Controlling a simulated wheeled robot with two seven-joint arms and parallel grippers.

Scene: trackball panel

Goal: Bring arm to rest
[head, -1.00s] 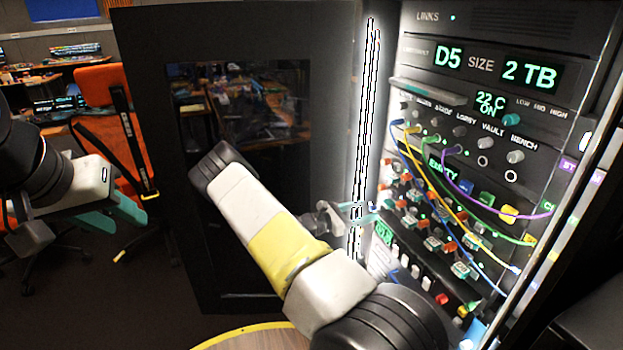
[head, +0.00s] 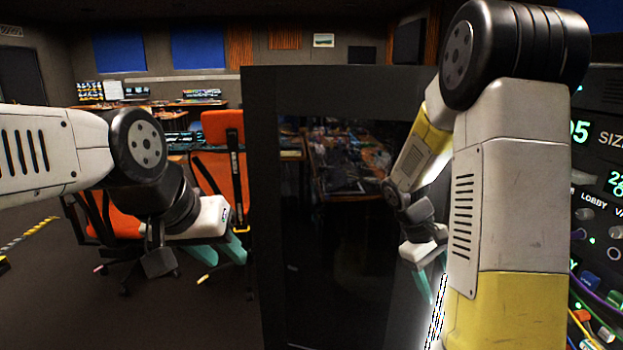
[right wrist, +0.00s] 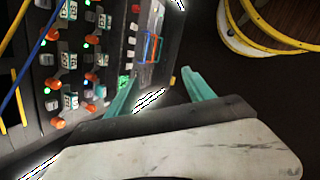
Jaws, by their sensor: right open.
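My right gripper (head: 432,278) has teal fingers and hangs low in front of the dark cabinet door, left of the rack panel (head: 598,215) in the head view. In the right wrist view the right gripper (right wrist: 158,76) is open, with a clear gap between its fingers and nothing held. My right arm stands tall across the right of the head view and hides part of the panel. My left gripper (head: 228,250) is at the left, in front of an orange chair; its fingers are seen from the side, so their gap is unclear.
The dark door (head: 330,240) with a glass pane stands between the grippers. The orange chair (head: 220,140) and desks are behind. Cables and knobs cover the panel (right wrist: 60,75) in the right wrist view. A round, yellow-rimmed thing (right wrist: 265,30) is at its upper right.

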